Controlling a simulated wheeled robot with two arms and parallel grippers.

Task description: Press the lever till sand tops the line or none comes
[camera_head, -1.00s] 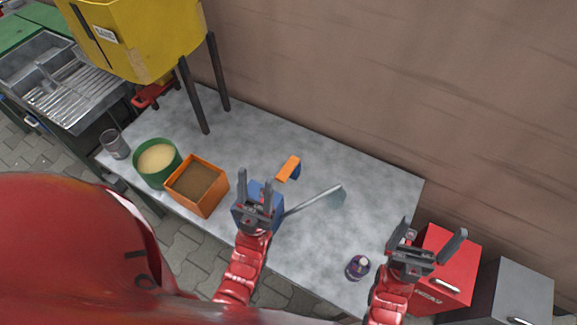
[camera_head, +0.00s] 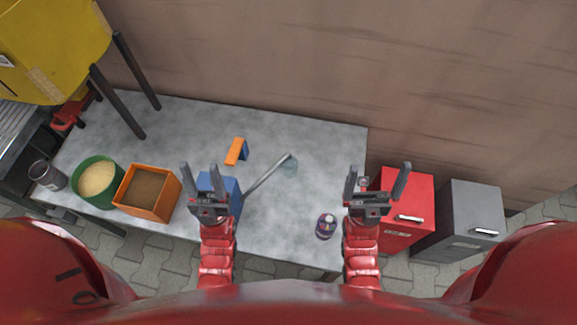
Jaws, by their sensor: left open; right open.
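A yellow hopper (camera_head: 50,45) stands on dark legs at the upper left, partly cut off by the picture's edge. A red part (camera_head: 70,112), perhaps the lever, shows below it. A grey cup (camera_head: 46,175) stands near the table's left end; no fill line or sand level can be made out in it. My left gripper (camera_head: 200,168) is open and empty, in front of a blue container that it partly hides. My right gripper (camera_head: 378,168) is open and empty at the table's right end, before the red cabinet. Both are well away from the red part.
On the grey table (camera_head: 290,215) are a green tub (camera_head: 97,180) of pale sand, an orange box (camera_head: 148,192) with brown fill, the blue container (camera_head: 228,186), a ladle (camera_head: 268,175), an orange-and-blue block (camera_head: 236,151) and a purple jar (camera_head: 325,226). Red (camera_head: 407,195) and grey (camera_head: 468,208) cabinets stand right.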

